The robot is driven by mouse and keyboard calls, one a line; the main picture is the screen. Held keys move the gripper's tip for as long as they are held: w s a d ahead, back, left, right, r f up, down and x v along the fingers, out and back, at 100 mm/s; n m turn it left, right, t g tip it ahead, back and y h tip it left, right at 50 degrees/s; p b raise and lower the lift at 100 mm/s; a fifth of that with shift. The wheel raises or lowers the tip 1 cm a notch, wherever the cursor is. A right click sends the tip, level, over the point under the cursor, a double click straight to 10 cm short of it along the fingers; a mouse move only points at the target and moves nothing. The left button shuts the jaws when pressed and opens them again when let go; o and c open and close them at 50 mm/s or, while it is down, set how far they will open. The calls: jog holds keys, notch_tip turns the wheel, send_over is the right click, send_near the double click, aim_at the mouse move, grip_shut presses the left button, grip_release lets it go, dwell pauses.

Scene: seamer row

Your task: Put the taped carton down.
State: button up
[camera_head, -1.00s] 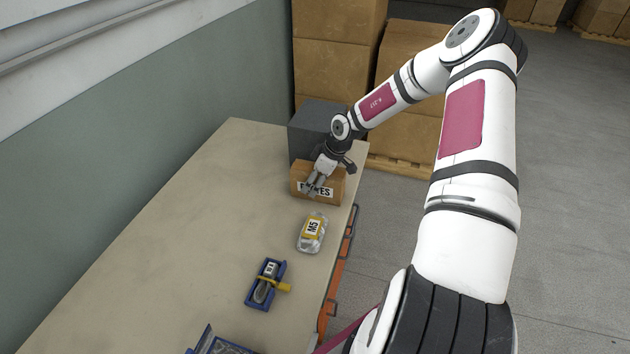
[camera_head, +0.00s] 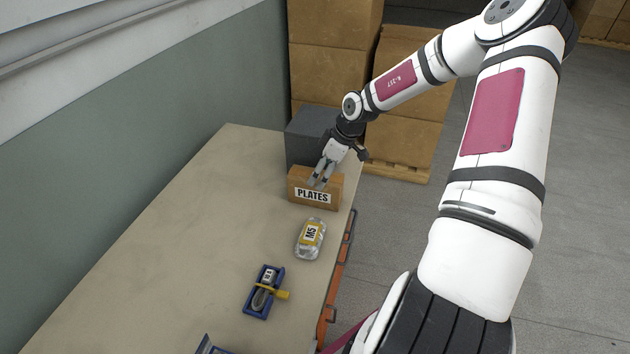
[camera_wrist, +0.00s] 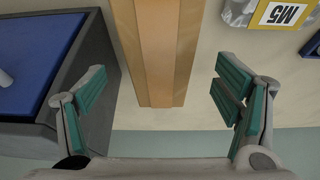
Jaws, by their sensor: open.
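The taped carton (camera_head: 302,203) is a small brown box with a white "PLATES" label. It stands on the tan bench (camera_head: 185,240) near its far right end, in front of a dark grey box. My gripper (camera_head: 318,182) is just above the carton's top. In the wrist view the carton (camera_wrist: 157,60) runs between my open fingers, with a lighter tape strip along its middle. There is a visible gap between each finger pad and the carton.
A dark grey bin (camera_head: 306,137) with a blue inside (camera_wrist: 35,50) stands close behind the carton. A clear "M5" bag (camera_head: 310,240) and a blue tray (camera_head: 262,295) with a yellow-handled tool lie nearer. Stacked cartons (camera_head: 335,60) stand beyond the bench. The bench's left side is clear.

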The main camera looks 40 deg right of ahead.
jog(key=v, duration=0.3)
jog(key=shift+s+r, duration=0.1)
jog(key=shift+r, duration=0.35)
jog(key=w+a+r+n+t+h, duration=0.1)
jog(key=w+r+n+t+h, duration=0.15)
jog(key=r+n, duration=0.45)
jog(key=w+a+r+n+t+h, duration=0.1)
jog(key=w+a+r+n+h, duration=0.1)
jog(key=w+r+n, duration=0.45)
jog(key=s+a+r+n+t+y, duration=0.25)
jog(key=a+r+n, duration=1)
jog(key=n, duration=0.75)
jog(key=s+a+r+n+g+y, duration=0.2)
jog(key=s+a+r+n, duration=0.2)
jog(key=s+a+n, duration=1.1)
jog(key=s+d+n+g+h, duration=0.1)
jog(key=s+d+n, duration=0.2)
jog(key=s+n, duration=0.5)
jog(key=s+d+n+g+h, duration=0.1)
jog(key=s+d+n, duration=0.3)
jog(key=s+n, duration=0.4)
jog(key=shift+s+f+h, duration=0.4)
jog(key=shift+s, duration=0.3)
